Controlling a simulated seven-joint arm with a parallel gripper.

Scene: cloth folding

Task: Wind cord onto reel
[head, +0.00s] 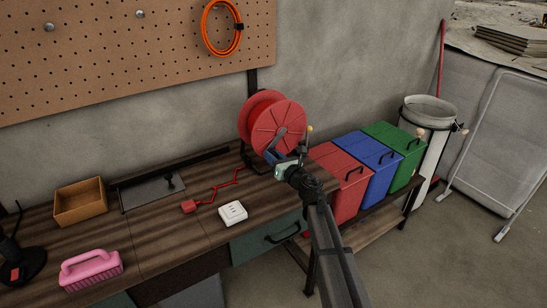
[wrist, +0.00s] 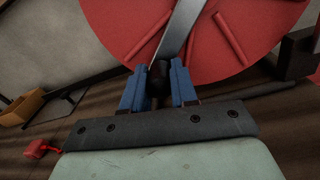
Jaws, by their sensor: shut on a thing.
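The red cord reel (head: 277,120) stands at the right end of the wooden workbench. Its grey crank arm and red side disc (wrist: 125,35) fill the top of the wrist view. My gripper (head: 275,156) is at the reel's front side; in the wrist view its blue fingers (wrist: 158,88) are shut on the dark crank handle (wrist: 158,75). A red cord (head: 222,188) lies in a zigzag on the bench from the reel to a red plug (head: 188,206). The plug also shows in the wrist view (wrist: 38,147).
A white socket block (head: 233,212) lies by the cord. A pink brush (head: 91,269) and a wooden box (head: 80,202) are on the bench at left. Red (head: 342,188), blue (head: 371,172) and green bins (head: 402,150) stand right of the reel. An orange cable coil (head: 222,28) hangs on the pegboard.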

